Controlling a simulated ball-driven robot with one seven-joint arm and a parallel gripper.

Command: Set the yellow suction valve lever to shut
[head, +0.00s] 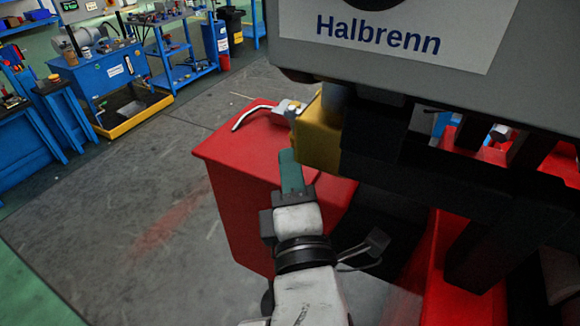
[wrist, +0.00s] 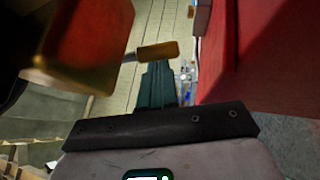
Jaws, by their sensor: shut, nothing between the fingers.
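A yellow lever grip (wrist: 158,51) on a thin rod shows in the wrist view, just beyond my fingertips; the rod runs left toward a blurred yellow block. I cannot make out this lever clearly in the head view. My gripper (head: 288,153) is shut and empty, its green fingers close together beside the yellow block (head: 318,138) under the grey housing. In the wrist view the fingertips (wrist: 158,66) lie close to the grip; I cannot tell whether they touch it.
A red cabinet (head: 232,160) stands beside and beyond my gripper, with a curved silver handle (head: 250,112) at its top. The grey housing marked Halbrenn (head: 420,70) overhangs on the right. Blue workbenches (head: 105,75) stand far left; the floor (head: 90,210) between is clear.

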